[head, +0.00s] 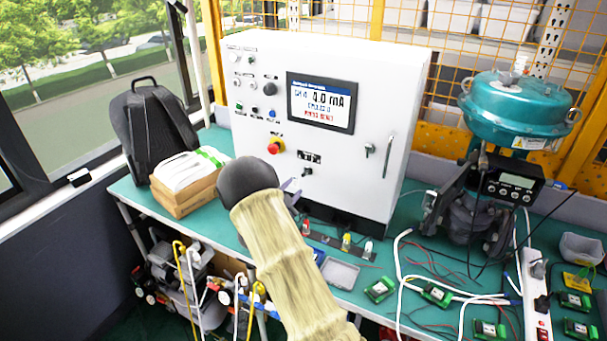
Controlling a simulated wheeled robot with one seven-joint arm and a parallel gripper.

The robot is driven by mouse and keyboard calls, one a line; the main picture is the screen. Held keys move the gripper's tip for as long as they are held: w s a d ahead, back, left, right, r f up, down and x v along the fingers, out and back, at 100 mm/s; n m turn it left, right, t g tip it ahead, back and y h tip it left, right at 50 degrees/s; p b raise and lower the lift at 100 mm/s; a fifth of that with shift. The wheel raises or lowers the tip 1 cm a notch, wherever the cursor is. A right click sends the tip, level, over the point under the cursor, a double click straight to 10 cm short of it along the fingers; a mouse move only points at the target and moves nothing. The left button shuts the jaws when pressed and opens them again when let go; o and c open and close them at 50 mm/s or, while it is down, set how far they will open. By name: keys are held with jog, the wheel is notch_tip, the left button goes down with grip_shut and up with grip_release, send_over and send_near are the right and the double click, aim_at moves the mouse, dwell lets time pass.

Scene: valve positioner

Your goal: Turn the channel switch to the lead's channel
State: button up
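A white control cabinet (360,75) stands on the green bench. A small dark rotary switch (307,172) sits low on its front under a black label plate; it looks like the channel switch, but its setting is too small to read. The screen (320,103) reads 4.0 mA, with smaller blue and red lines that I cannot read surely. My gripper (293,190) is mostly hidden behind my dark wrist; only grey finger parts show, left of and below the switch, seemingly apart from it. Red, yellow and white connectors (347,242) stand on a strip before the cabinet; which lead matters is unclear.
A red emergency button (275,146) and a black knob (269,88) are on the cabinet front. A teal valve actuator (515,108) with a positioner (508,185) stands at right. White cables, green circuit boards (437,294) and a grey tray (340,273) lie on the bench.

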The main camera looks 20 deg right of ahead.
aim_at(305, 175)
jog(key=p+x, duration=0.1)
jog(key=x, duration=0.7)
jog(key=shift+p, duration=0.35)
jog(key=c, duration=0.7)
